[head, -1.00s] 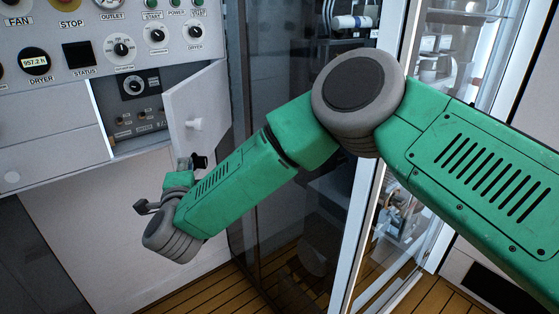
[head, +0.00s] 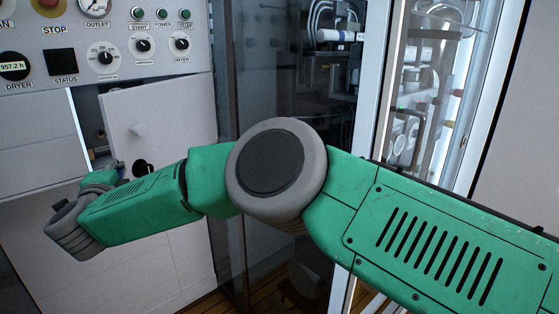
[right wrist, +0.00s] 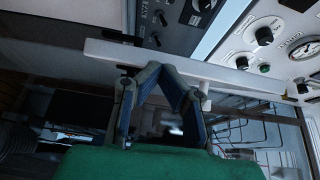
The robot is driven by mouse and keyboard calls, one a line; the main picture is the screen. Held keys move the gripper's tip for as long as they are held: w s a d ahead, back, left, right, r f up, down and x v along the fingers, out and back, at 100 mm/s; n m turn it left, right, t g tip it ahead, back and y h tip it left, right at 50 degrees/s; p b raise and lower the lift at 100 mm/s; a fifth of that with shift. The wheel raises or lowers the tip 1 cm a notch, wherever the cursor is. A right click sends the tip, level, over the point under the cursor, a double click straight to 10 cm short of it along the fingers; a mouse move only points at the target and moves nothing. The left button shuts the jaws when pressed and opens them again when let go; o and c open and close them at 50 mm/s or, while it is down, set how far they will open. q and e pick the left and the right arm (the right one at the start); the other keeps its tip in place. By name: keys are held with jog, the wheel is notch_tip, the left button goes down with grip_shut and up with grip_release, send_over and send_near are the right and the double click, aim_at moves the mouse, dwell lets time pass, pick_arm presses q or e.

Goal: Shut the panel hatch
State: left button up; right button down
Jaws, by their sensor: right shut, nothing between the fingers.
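The panel hatch (head: 165,105) is a white door with a small round knob (head: 138,130). It stands partly open, with a dark gap at its left side. In the right wrist view the hatch (right wrist: 240,83) is seen nearly edge-on as a long white strip, with the knob (right wrist: 206,97) below it. My right gripper (right wrist: 163,72) is shut and empty, its fingertips at the hatch's edge; I cannot tell whether they touch. In the head view the fingers are mostly hidden by my green arm. My left gripper is not in view.
The control panel (head: 85,62) with dials, buttons and gauges is above the hatch. A glass-doored cabinet (head: 375,80) with a white frame stands to the right, behind my right arm. A plain light panel is below the hatch.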

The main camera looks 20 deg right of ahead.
jog(key=shift+w+d+r, duration=0.15)
jog(key=shift+d, duration=0.55)
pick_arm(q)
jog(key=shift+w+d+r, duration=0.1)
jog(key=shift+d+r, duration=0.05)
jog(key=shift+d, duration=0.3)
pick_arm(e)
jog(key=shift+a, duration=0.1)
